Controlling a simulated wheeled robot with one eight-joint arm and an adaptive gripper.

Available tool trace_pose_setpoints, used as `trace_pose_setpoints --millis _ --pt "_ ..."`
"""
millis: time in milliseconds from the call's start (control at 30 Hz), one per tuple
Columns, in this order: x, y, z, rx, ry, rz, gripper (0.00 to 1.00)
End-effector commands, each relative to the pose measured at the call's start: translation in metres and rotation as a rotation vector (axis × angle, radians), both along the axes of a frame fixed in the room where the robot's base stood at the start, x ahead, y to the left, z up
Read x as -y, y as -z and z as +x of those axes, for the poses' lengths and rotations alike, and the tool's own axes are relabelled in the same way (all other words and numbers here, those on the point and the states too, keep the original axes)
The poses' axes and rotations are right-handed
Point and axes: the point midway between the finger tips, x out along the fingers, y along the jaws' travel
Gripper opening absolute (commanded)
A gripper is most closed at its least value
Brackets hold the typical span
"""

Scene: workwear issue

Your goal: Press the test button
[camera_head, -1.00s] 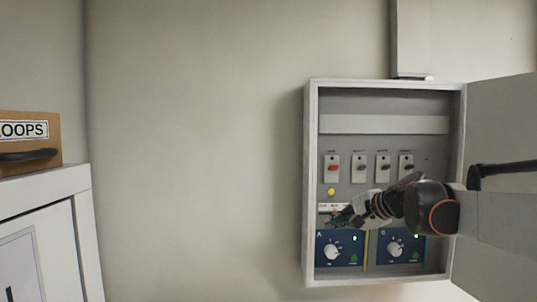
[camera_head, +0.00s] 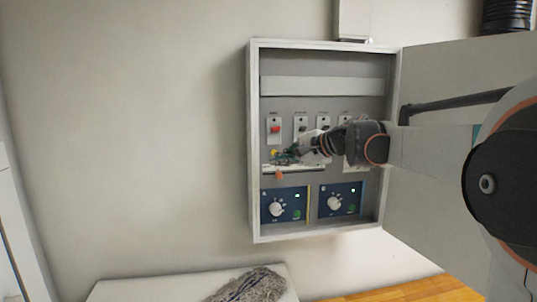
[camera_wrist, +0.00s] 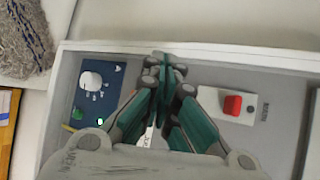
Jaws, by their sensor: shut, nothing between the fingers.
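A grey wall cabinet (camera_head: 254,150) stands open, with its panel of switches and knobs facing me. A small yellow button (camera_head: 274,152) sits below the red switch (camera_head: 275,129). An orange round spot (camera_head: 279,176) shows lower down, under a white strip. I cannot read which one is the test button. My gripper (camera_head: 279,154) is shut and empty, with its tips right by the yellow button and partly over it. Whether they touch it I cannot tell. In the wrist view my shut fingers (camera_wrist: 163,68) hide the yellow button; the red switch (camera_wrist: 232,105) is to their right.
Several dark switches lie right of the red one. Two blue knob modules (camera_head: 285,206) (camera_head: 340,200) are below. The open cabinet door (camera_head: 430,205) is at the right, close to my arm. A grey shaggy item (camera_head: 250,286) lies on a white surface (camera_head: 130,289) below.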

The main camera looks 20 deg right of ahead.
Motion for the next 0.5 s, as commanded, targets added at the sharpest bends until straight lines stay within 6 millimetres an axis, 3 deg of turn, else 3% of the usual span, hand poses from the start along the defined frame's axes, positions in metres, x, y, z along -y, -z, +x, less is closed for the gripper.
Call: trace_pose_setpoints --millis 300,500 --pt "0.008 0.000 0.042 0.001 -0.001 0.000 0.00" --pt "0.012 0.000 0.059 0.000 0.000 -0.001 0.00"
